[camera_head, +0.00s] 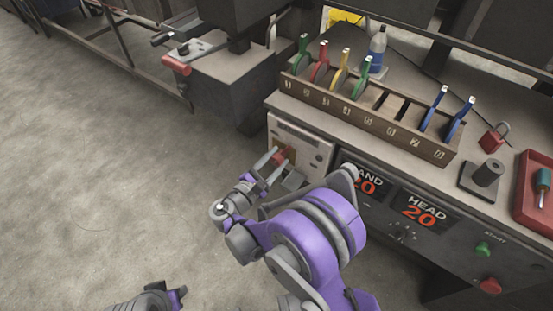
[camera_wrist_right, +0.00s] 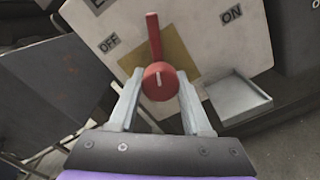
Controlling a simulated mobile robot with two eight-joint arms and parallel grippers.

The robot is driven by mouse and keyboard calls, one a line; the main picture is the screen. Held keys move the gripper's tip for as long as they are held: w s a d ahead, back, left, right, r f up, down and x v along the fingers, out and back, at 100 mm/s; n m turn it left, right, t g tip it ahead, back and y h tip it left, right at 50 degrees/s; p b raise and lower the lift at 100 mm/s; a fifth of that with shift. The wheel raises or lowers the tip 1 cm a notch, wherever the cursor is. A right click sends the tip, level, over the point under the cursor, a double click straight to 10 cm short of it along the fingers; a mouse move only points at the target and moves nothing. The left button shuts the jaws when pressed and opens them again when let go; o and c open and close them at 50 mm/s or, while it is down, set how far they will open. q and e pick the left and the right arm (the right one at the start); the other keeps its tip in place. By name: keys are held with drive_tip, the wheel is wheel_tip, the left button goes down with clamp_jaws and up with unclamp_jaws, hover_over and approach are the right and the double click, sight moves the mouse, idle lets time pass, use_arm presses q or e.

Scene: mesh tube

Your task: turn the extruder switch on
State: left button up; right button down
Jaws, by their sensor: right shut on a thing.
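The extruder switch is a red rotary handle (camera_wrist_right: 158,82) on a yellowish plate (camera_wrist_right: 180,55) on a pale panel. In the right wrist view its lever points up between the OFF label (camera_wrist_right: 109,42) and the ON label (camera_wrist_right: 231,14), a little nearer OFF. My right gripper (camera_wrist_right: 160,90) has one finger on each side of the round red knob and is shut on it. In the head view the right gripper (camera_head: 280,160) reaches the pale panel (camera_head: 302,140) and partly hides the switch. My left gripper (camera_head: 172,298) shows only partly at the bottom edge, away from the switch.
A grey open tray (camera_wrist_right: 238,97) juts out below the panel, right of the switch. Above it, a bench holds a rack (camera_head: 365,118) of coloured tools. Sign boards (camera_head: 425,208) and green and red buttons are at the right. Open floor lies to the left.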

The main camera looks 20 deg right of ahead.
drive_tip(key=m, duration=0.6)
drive_tip(key=shift+r+m, duration=0.1)
drive_tip(key=shift+m, duration=0.2)
drive_tip(key=m+p, duration=0.1)
drive_tip(key=m, duration=0.5)
drive_tip(key=shift+a+r, duration=0.1)
drive_tip(key=shift+m, duration=0.3)
drive_tip(key=shift+c, duration=1.7)
unclamp_jaws()
drive_tip(key=p+v, duration=0.1)
drive_tip(key=v, duration=0.9)
drive_tip(key=shift+s+a, duration=0.25)
drive_tip(key=shift+a, duration=0.05)
